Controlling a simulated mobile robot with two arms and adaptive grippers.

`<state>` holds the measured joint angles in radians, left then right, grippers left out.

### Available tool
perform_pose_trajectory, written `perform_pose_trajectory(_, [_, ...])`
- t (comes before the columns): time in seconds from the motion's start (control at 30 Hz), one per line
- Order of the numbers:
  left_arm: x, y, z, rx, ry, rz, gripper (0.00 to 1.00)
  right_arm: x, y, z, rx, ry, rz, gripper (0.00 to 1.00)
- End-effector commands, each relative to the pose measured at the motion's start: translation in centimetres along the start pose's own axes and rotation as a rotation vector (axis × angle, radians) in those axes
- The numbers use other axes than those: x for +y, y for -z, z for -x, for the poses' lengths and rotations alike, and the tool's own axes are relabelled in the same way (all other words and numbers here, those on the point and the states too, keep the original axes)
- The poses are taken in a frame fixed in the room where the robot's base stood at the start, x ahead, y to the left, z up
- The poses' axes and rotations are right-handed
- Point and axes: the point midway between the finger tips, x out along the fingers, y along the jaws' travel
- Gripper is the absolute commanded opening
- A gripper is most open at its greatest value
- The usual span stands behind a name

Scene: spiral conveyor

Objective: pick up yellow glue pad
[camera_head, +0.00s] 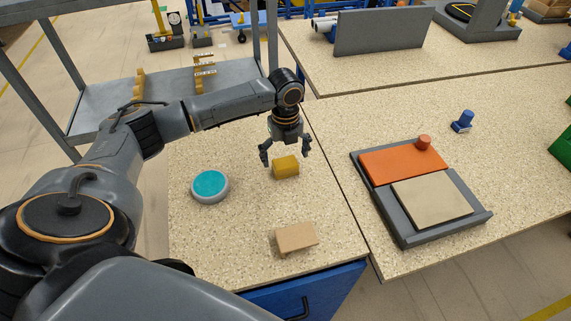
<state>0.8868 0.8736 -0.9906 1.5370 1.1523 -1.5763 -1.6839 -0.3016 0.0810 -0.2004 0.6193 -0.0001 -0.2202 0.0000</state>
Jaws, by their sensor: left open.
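The yellow glue pad (286,167) is a small yellow block on the speckled table, near the table's right edge. My left gripper (285,157) points down over it with its fingers spread. One finger is to the left of the pad and the other to its upper right. I cannot tell whether the fingers touch the pad. My right gripper is not in view.
A round teal-topped disc (210,184) lies left of the pad, and a tan block (297,237) lies nearer. On the right table is a grey tray (397,222) with an orange plate (385,164) and a beige plate (432,198). A small blue object (463,121) stands beyond.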

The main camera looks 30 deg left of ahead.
Motion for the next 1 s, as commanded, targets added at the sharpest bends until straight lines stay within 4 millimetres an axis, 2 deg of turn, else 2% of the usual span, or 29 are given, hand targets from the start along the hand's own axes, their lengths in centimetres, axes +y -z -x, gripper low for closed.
perform_pose_trajectory(0.07, [0.0, -0.1, -1.0, 0.003, -0.004, 0.0, 0.92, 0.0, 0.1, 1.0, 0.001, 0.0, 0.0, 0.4])
perform_pose_trajectory(0.2, [0.0, -0.1, -2.8, 0.001, -0.002, -0.001, 0.92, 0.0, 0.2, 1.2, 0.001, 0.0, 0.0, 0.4])
perform_pose_trajectory(0.47, [0.0, -0.1, -3.3, 0.0, -0.001, -0.001, 0.92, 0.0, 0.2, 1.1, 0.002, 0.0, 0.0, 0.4])
perform_pose_trajectory(0.5, [0.0, -0.1, -3.3, 0.0, -0.001, -0.001, 0.9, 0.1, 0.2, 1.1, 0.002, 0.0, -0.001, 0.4])
perform_pose_trajectory(0.7, [0.0, -0.1, -3.3, 0.0, -0.001, -0.001, 0.5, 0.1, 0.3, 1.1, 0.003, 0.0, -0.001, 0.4])
perform_pose_trajectory(0.77, [0.0, -0.1, -3.3, 0.0, -0.001, -0.001, 0.39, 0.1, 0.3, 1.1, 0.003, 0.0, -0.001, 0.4])
perform_pose_trajectory(1.0, [0.0, -0.1, -3.3, 0.0, -0.001, -0.001, 0.39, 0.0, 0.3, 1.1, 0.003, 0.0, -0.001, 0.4])
